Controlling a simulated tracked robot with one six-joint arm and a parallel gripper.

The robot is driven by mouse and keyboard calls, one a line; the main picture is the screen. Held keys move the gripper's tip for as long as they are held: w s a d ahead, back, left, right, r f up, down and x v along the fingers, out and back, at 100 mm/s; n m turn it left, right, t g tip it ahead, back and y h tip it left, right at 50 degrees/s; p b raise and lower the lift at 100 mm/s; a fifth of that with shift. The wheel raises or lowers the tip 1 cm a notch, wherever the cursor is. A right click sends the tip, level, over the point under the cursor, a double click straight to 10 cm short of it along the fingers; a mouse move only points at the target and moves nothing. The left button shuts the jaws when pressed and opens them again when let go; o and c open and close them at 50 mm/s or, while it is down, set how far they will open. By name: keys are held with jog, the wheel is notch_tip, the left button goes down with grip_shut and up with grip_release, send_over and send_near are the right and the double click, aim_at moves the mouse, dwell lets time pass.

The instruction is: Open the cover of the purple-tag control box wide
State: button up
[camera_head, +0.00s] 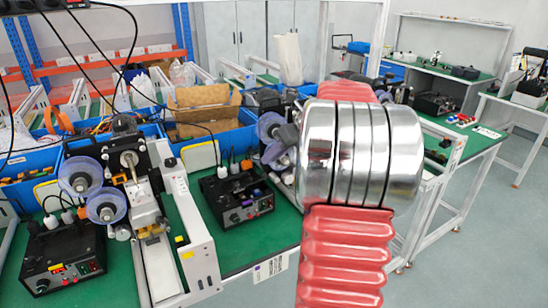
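A black control box (240,203) stands on the green table just left of my arm. Its front has knobs and a small lit display, and a small purplish spot shows low on that front; I cannot tell whether this is the purple tag. White and dark plugs with cables stand up from its top rear. I cannot make out a separate cover or whether it is open. A second black control box (62,262) with a red-lit display and a yellow mark stands at the lower left. My red and silver arm fills the right centre and hides what is behind it. My gripper is not in view.
A coding machine (135,190) with purple-grey reels stands between the two boxes, beside a long white frame (190,245). Blue bins (200,140) and a cardboard box (205,108) lie behind. A white label (270,269) is on the table's front edge. Floor (470,240) is clear at right.

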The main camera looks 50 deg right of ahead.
jog(key=a+n, duration=0.2)
jog(key=a, duration=0.2)
jog(key=a+r+n+g, duration=0.1)
jog(key=a+n, duration=0.2)
jog(key=a, duration=0.2)
jog(key=a+r+n, duration=0.1)
jog(key=a+n, duration=0.2)
jog(key=a, duration=0.1)
jog(key=shift+s+a, duration=0.1)
jog(key=shift+a, duration=0.3)
grip_shut()
jog(key=s+a+n+g, duration=0.1)
jog(key=s+a+n, duration=0.3)
jog(key=a+n, duration=0.65)
jog(key=s+a+f+n+h, duration=0.1)
jog(key=s+a+f+n, duration=0.1)
jog(key=s+a+n, duration=0.5)
jog(key=s+a+f+n+h, duration=0.1)
jog(key=s+a+f+n, duration=0.1)
jog(key=s+a+n, duration=0.5)
jog(key=a+n, duration=0.1)
jog(key=n, duration=0.3)
jog(key=shift+s+a+f, duration=0.25)
jog(key=shift+a+f, duration=0.05)
jog(key=shift+n, duration=0.25)
